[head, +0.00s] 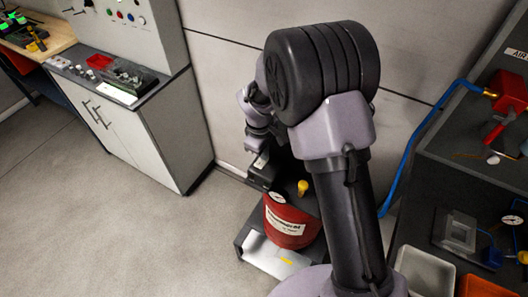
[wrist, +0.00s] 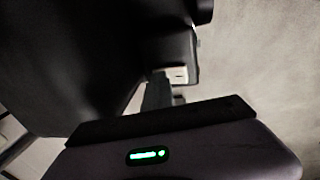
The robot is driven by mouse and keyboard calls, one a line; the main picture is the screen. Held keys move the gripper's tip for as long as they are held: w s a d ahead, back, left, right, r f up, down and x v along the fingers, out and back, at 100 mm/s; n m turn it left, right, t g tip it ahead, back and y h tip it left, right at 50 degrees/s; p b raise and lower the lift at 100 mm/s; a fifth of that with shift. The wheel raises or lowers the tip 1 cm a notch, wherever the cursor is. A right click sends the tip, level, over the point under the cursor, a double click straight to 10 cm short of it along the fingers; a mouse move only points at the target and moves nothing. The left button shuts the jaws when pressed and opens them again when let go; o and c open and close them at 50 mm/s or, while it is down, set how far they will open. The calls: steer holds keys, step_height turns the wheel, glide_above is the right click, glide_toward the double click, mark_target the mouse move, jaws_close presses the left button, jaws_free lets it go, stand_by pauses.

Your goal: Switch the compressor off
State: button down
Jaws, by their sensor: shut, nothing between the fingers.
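The compressor, with a red tank (head: 290,228) and a black upper part, stands low against the wall in the head view. A yellow knob (head: 302,187) and a round gauge (head: 277,197) show on it. My gripper (head: 259,167) points down at the compressor's upper left side, partly hidden by my wrist. In the wrist view my gripper (wrist: 158,78) is shut and empty, beside a large dark body. A small pale block with a dark mark (wrist: 181,75) is close to the fingertips; I cannot tell whether they touch, or whether it is the switch.
A white cabinet (head: 128,125) with a control panel above it stands at the left. A dark shelf unit (head: 455,155) with a blue hose (head: 408,142) and tools is at the right. A grey bin (head: 425,270) is at the lower right. The floor (head: 110,235) at left is clear.

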mark_target(258, 166)
steer(key=shift+s+f, duration=0.1)
steer(key=shift+s, duration=0.15)
steer(key=shift+s+a, duration=0.45)
steer(key=shift+s, duration=0.05)
steer(key=shift+r, duration=0.2)
steer(key=shift+r, duration=0.35)
step_height(258, 166, up, 13)
steer(key=s+a+p, duration=0.1)
steer(key=p, duration=0.4)
steer(key=shift+s, duration=0.25)
